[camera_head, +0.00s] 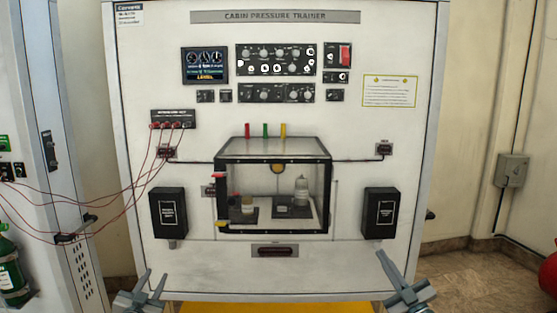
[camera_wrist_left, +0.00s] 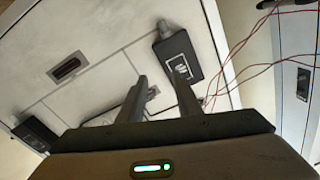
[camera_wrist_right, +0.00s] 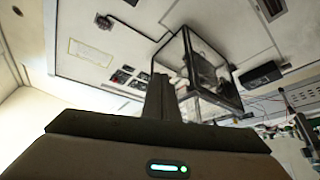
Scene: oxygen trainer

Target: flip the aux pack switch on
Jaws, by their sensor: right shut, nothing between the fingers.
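The cabin pressure trainer panel (camera_head: 215,130) stands in front of me. It carries a large upper knob-and-switch panel (camera_head: 276,59), a lower panel (camera_head: 276,93) and a red-covered unit (camera_head: 345,55) at the upper right. Small switch plates (camera_head: 335,96) sit on both sides. The labels are too small to read, so I cannot tell which is the aux pack switch or how it is set. My left gripper (camera_head: 155,277) is low at the panel's left, open and empty, its fingers apart in the left wrist view (camera_wrist_left: 160,78). My right gripper (camera_head: 383,257) is low at the right, shut and empty, clear of the switches.
A clear chamber box (camera_head: 273,161) juts from the panel's middle, with items inside. Black boxes (camera_head: 168,213) (camera_head: 380,213) flank it. Red leads (camera_head: 112,196) hang at the left from a small jack block (camera_head: 173,118). The space before the upper panel is clear.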

